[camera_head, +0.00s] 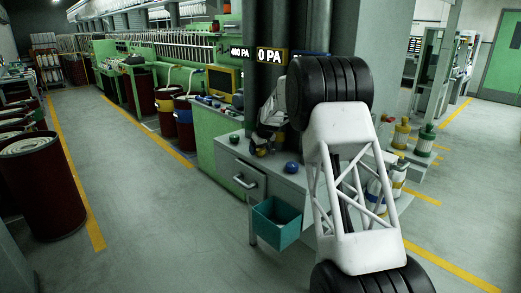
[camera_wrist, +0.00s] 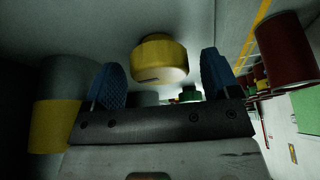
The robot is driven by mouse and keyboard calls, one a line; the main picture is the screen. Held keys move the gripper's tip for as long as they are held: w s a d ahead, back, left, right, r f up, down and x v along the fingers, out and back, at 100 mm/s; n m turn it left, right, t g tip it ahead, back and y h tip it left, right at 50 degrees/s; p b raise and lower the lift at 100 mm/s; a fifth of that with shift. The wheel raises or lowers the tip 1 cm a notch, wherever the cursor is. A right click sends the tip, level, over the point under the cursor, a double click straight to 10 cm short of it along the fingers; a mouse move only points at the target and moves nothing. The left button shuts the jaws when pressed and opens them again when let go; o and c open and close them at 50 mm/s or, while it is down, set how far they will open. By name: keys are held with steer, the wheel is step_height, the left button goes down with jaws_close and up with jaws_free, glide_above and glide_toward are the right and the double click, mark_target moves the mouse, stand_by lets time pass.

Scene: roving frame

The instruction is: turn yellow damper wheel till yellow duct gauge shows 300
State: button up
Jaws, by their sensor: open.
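The yellow damper wheel (camera_wrist: 160,58) is a round knob with a dark mark on its side. In the wrist view it stands between the two blue fingertips of my gripper (camera_wrist: 162,76), with a gap to each. In the head view the wheel is small and mostly hidden by my gripper (camera_head: 262,140) over the grey bench. My gripper is open. The yellow-framed duct gauge (camera_head: 272,56) reads 0 PA. It hangs at the dark columns above the bench.
A green knob (camera_head: 234,139) and a blue knob (camera_head: 291,168) sit on the bench (camera_head: 275,178) either side of the wheel. Another gauge (camera_head: 240,52), partly covered, seems to read 400 PA. A teal bin (camera_head: 276,222) hangs at the bench front. The left aisle floor is clear.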

steer(key=c, duration=0.9)
